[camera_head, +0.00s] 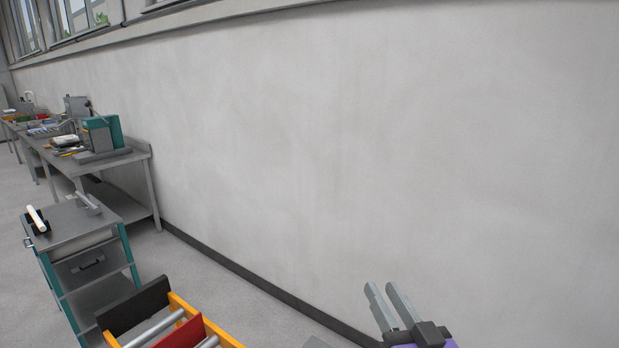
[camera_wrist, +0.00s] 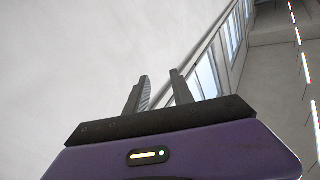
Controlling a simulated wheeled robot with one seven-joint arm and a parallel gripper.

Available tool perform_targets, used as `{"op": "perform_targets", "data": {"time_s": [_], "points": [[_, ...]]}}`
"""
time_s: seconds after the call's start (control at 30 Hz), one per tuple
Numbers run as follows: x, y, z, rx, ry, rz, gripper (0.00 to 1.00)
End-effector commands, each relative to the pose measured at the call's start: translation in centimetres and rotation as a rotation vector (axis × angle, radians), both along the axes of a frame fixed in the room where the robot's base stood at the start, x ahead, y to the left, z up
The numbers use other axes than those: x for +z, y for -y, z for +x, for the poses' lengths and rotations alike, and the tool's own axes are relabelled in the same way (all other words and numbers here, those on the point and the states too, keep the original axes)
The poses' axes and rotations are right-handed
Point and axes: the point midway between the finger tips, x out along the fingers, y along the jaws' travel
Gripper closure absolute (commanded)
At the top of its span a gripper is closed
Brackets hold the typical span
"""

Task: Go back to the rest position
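My gripper (camera_head: 383,296) is at the lower right of the head view, raised in front of the pale wall. Its two grey fingers point up and a little to the left. In the wrist view the gripper (camera_wrist: 158,85) shows its two fingers apart with an empty gap between them. Nothing is held. Beyond the fingers, the wrist view shows wall, windows and ceiling.
A yellow frame with metal rollers (camera_head: 158,329) and dark and red plates is at the bottom. A grey cart (camera_head: 75,230) with teal posts stands at the left. Behind it, a workbench (camera_head: 142,155) bears equipment. The wall (camera_head: 400,130) fills the right.

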Motion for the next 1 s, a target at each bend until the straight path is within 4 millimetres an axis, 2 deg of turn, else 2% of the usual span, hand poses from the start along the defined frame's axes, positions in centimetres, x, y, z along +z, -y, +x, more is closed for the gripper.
{"op": "perform_targets", "data": {"time_s": [0.2, 0.43, 0.7, 1.0], "points": [[-2.7, 2.6, -6.1, -0.176, 0.060, 0.130, 0.71], [-6.7, 5.1, -14.0, -0.329, 0.061, 0.145, 0.71], [-11.1, 6.9, -24.2, -0.417, -0.001, 0.039, 0.71], [-15.4, 7.7, -34.7, -0.361, -0.165, -0.169, 0.71]]}}
